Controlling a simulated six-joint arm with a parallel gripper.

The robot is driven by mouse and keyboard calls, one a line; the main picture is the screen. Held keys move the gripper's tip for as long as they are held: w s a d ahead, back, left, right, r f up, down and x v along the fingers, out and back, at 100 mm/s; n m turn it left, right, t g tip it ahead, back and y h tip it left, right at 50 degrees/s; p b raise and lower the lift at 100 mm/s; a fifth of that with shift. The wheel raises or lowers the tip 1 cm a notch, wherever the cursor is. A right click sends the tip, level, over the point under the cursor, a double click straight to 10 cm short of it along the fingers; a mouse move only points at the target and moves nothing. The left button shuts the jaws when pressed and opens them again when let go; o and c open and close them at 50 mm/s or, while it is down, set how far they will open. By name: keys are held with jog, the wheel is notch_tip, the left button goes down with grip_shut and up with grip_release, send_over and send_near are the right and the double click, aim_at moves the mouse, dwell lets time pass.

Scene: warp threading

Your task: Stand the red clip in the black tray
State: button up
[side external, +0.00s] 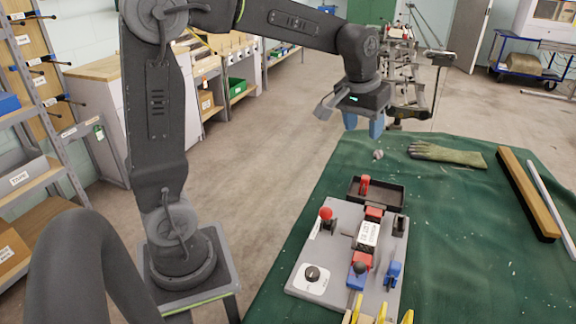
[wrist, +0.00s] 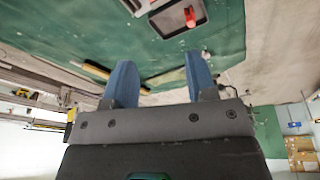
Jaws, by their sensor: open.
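The red clip (side external: 365,184) is in the black tray (side external: 392,191), towards its left end, and looks upright there.
A grey board (side external: 325,247) with a red ball knob (side external: 326,213), a white labelled block (side external: 369,233) and blue parts (side external: 394,273) sits in front of the tray. A glove (side external: 447,154) and a wooden bar (side external: 527,192) lie to the right.

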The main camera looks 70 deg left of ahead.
jog(key=s+d+m+t, duration=0.1)
jog(key=s+d+m, duration=0.1)
jog(key=s, duration=0.8)
jog(key=s+d+m+t, duration=0.1)
jog(key=s+d, duration=0.4)
jog(key=s, duration=0.5)
jog(key=shift+s+f+m+t, duration=0.2)
jog(key=shift+f+m+t, duration=0.2)
jog(key=shift+m, duration=0.5)
